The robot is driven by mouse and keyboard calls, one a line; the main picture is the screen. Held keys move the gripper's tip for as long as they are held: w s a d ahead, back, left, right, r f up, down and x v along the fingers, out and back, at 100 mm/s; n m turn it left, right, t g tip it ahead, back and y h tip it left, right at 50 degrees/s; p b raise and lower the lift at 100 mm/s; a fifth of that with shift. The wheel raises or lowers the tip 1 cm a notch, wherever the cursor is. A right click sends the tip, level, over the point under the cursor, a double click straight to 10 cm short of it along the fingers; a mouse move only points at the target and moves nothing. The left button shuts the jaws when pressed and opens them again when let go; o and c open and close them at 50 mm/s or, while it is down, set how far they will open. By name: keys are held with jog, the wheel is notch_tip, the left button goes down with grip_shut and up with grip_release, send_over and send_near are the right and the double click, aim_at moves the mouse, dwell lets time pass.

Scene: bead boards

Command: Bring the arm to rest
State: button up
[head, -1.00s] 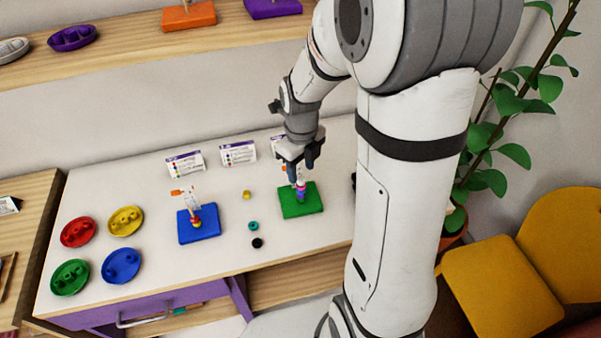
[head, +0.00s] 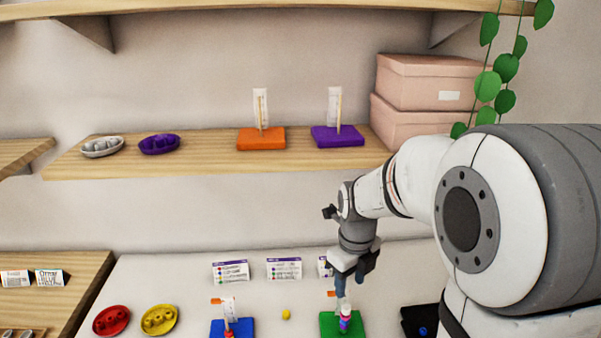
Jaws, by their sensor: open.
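My gripper (head: 350,280) points down over the green board (head: 328,326) on the white table. Its fingers are at the top of the peg, just above a stack of pink, purple and other beads (head: 345,318). The jaws are open, though the far finger is partly hidden, and I cannot tell whether they touch the peg. My arm reaches in from the right and covers much of the right side. The blue board (head: 245,327) stands to the left with a peg, a paper tag and red beads low on it.
A yellow bead (head: 286,314) lies between the boards. Red (head: 111,320) and yellow (head: 159,319) dishes stand at left. Cards (head: 231,271) line the back. The shelf above holds orange (head: 261,139) and purple (head: 337,137) boards and pink boxes (head: 430,80). A black item (head: 420,321) lies right.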

jog(key=s+r+n+t, duration=0.1)
jog(key=s+r+n, duration=0.2)
jog(key=s+n, duration=0.4)
jog(key=s+r+n+t, duration=0.2)
jog(key=s+r+n, duration=0.2)
jog(key=n, duration=1.8)
jog(key=s, duration=0.3)
jog(key=shift+s+r+n, duration=0.15)
jog(key=shift+n, duration=0.15)
